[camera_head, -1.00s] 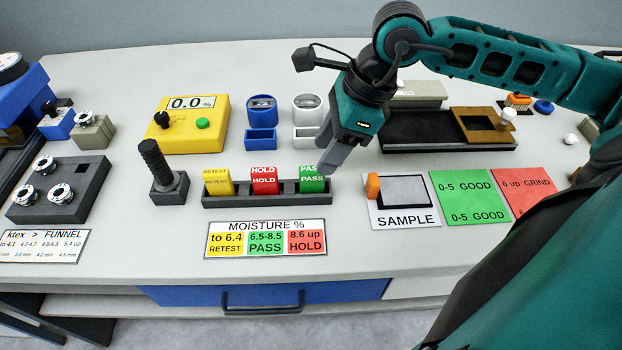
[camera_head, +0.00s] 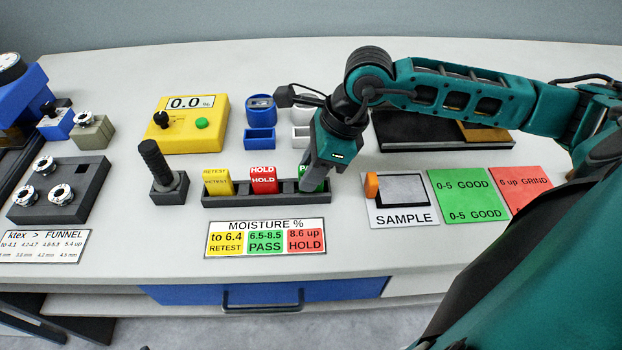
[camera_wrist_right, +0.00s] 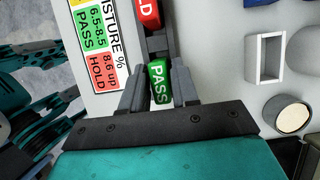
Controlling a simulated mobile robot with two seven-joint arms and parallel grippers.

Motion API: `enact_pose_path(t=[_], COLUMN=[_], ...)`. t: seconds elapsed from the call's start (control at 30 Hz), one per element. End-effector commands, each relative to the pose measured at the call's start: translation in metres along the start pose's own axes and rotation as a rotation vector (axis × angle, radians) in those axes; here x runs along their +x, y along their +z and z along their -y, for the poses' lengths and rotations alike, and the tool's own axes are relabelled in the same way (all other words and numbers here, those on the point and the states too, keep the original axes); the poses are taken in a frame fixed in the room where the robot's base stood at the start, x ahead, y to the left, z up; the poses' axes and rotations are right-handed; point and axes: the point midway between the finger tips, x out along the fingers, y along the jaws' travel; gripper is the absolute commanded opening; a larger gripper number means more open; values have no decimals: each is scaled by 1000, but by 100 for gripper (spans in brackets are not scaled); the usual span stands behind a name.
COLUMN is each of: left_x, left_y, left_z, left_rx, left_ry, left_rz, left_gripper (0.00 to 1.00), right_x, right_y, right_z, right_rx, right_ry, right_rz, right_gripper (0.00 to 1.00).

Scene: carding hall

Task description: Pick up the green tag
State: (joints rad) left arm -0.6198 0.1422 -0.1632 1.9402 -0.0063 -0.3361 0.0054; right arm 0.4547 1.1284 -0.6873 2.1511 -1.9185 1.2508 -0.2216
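The green PASS tag (camera_head: 305,178) stands in the right end slot of the dark tag rack (camera_head: 240,199) and is mostly hidden by my right gripper in the head view. In the right wrist view the green tag (camera_wrist_right: 159,82) shows between the two fingers. My right gripper (camera_head: 312,188) is down at the rack, with its fingers (camera_wrist_right: 160,85) on either side of the tag. They look open, with a narrow gap on at least one side. My left gripper is not in view.
A red HOLD tag (camera_head: 263,180) and a yellow RETEST tag (camera_head: 217,182) stand in the same rack. A black-handled tool (camera_head: 162,170) stands left of the rack. The SAMPLE plate (camera_head: 403,216) lies to the right, and the moisture card (camera_head: 266,239) lies in front.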

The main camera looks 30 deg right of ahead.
Motion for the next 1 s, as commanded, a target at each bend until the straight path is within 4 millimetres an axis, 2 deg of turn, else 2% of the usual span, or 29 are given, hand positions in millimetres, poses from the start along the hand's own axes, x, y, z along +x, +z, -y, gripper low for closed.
enact_pose_path(t=[0.03,0.3,0.73,0.87,1.0], left_x=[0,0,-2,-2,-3], left_y=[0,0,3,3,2], left_z=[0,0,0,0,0], left_rx=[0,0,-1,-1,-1], left_ry=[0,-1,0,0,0], left_rz=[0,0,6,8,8], left_gripper=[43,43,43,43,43], right_x=[0,0,-7,-22,-50], right_y=[0,0,3,10,22], right_z=[0,0,0,1,2], right_rx=[0,0,0,-2,-3], right_ry=[0,0,-1,-4,-7], right_rz=[0,0,1,3,5], right_gripper=[24,0,0,0,0])
